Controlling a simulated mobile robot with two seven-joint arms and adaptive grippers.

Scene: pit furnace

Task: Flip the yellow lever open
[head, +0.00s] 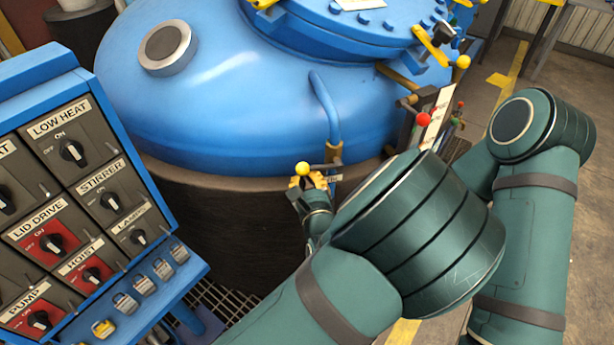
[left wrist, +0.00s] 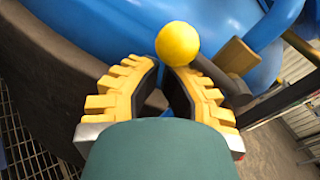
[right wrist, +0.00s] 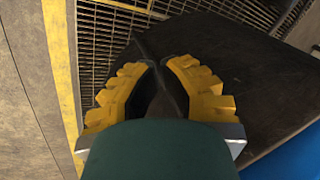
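The yellow lever's round knob (head: 303,168) stands at the front of the blue vessel, low in the middle of the head view. Its dark arm runs right to a brass-coloured fitting under a blue pipe. My left gripper (head: 308,183) is just below the knob. In the left wrist view the knob (left wrist: 178,43) is at the tips of the open fingers (left wrist: 163,68), with the lever arm passing behind the right finger. I cannot tell whether they touch. My right gripper (right wrist: 161,66) is open and empty; it is hidden in the head view.
The blue vessel (head: 230,90) fills the back above a dark round wall (head: 200,210). A control panel (head: 85,190) with switches and padlocks stands at left. A red knob (head: 424,119) is to the right, near my arm. Floor grating (right wrist: 110,40) shows below.

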